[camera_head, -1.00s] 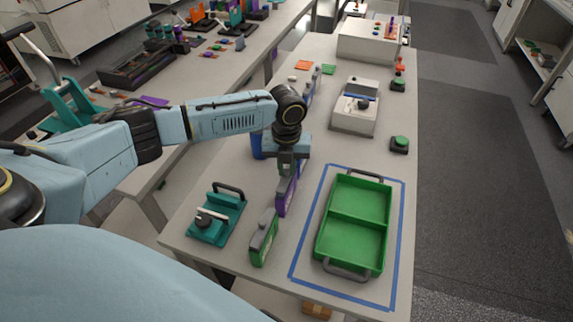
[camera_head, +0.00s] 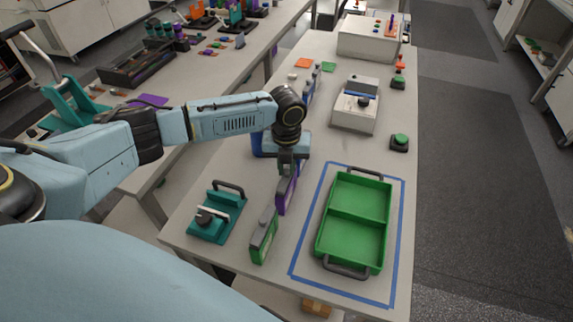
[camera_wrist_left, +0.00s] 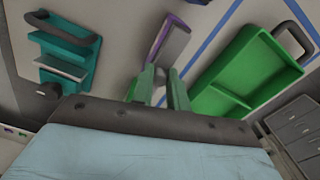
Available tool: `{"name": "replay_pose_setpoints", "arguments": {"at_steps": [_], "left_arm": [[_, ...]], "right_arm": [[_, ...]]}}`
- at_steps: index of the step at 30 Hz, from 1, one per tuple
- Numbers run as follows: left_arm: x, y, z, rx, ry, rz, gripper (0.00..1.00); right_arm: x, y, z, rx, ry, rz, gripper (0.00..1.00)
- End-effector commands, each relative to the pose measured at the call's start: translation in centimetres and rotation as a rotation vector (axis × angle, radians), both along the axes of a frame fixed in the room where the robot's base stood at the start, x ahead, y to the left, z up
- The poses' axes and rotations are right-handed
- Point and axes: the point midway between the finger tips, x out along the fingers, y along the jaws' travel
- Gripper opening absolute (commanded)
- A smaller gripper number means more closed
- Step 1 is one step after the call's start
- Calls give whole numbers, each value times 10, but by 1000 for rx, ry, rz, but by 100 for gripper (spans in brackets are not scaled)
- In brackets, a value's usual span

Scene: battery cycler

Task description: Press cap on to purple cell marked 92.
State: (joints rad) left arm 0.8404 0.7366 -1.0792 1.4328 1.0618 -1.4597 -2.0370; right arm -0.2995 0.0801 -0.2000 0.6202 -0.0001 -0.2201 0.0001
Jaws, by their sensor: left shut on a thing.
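The purple cell (camera_head: 286,192) stands upright on the bench, directly below my left gripper (camera_head: 288,166). Its grey and purple body also shows in the left wrist view (camera_wrist_left: 169,42). No number is legible on it. My left gripper's green fingers (camera_wrist_left: 161,88) are shut on a small grey piece that looks like the cap. The piece is mostly hidden, and I cannot tell whether it touches the cell. A green cell (camera_head: 264,238) with a grey top stands nearer the bench's front edge. My right gripper is in neither view.
A green two-part tray (camera_head: 349,229) lies inside a blue tape outline to the right. A teal fixture (camera_head: 216,213) with a dark handle sits to the left. A white device (camera_head: 355,112) and a green button (camera_head: 400,141) stand farther back.

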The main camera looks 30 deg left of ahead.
Motion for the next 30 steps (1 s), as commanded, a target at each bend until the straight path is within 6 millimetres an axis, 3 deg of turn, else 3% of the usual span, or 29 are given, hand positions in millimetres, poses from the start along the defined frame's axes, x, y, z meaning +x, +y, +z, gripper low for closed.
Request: {"name": "replay_pose_setpoints", "arguments": {"at_steps": [11, 12, 17, 23, 28, 30], "left_arm": [[0, 0, 0, 0, 0, 0, 0], [0, 0, 0, 0, 0, 0, 19], [0, 0, 0, 0, -1, 0, 40], [0, 0, 0, 0, -1, 0, 41], [0, 0, 0, 0, -1, 0, 63], [0, 0, 0, 0, -1, 0, 63]], "right_arm": [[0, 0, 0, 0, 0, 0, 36], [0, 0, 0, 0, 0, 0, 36], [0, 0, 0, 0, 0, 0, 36], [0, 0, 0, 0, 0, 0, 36], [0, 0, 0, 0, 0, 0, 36], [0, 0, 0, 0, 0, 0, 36]]}}
